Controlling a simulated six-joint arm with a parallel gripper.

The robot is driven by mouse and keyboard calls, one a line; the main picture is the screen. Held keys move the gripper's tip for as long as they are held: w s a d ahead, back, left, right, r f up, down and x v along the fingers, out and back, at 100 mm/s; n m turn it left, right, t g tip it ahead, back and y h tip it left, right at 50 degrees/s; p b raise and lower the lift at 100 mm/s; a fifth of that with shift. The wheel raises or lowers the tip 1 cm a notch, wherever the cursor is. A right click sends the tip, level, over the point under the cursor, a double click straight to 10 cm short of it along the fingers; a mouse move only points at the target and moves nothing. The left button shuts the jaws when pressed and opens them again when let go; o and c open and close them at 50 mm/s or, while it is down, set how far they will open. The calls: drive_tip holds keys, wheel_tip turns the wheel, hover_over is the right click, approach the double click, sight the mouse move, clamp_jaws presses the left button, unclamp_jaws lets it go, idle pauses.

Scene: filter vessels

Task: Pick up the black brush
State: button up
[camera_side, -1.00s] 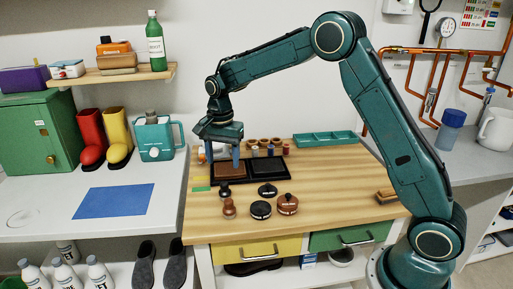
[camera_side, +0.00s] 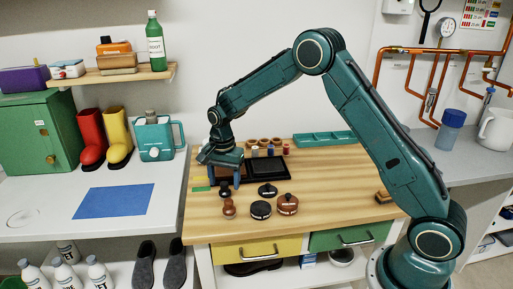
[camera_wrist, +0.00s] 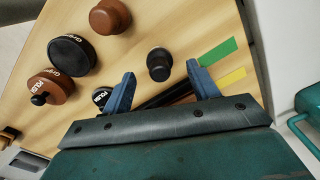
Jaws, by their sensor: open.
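The black brush (camera_side: 224,189) is a small upright piece with a rounded knob, standing on the wooden bench top near its left side. In the wrist view the black brush (camera_wrist: 159,64) lies just ahead of the gap between my fingertips, not between the finger faces. My gripper (camera_side: 224,181) is open and empty, pointing down, with its blue fingers close above and behind the brush. In the wrist view my gripper (camera_wrist: 160,69) shows both fingers spread apart. Whether a finger touches anything is not clear.
A similar brown brush (camera_side: 229,210) stands in front of the black one. Black and brown polish tins (camera_side: 260,210) are to the right. A dark tray (camera_side: 268,168) lies behind my gripper. Green and yellow strips (camera_wrist: 218,52) lie beside the brush. The bench front is clear.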

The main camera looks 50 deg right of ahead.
sight(225, 182)
drive_tip(key=shift+f, duration=1.35)
drive_tip(key=c, duration=1.1)
drive_tip(key=shift+r, duration=0.2)
wheel_tip(225, 182, up, 20)
drive_tip(key=shift+f, duration=0.15)
drive_tip(key=o, duration=0.4)
drive_tip(key=c, duration=0.3)
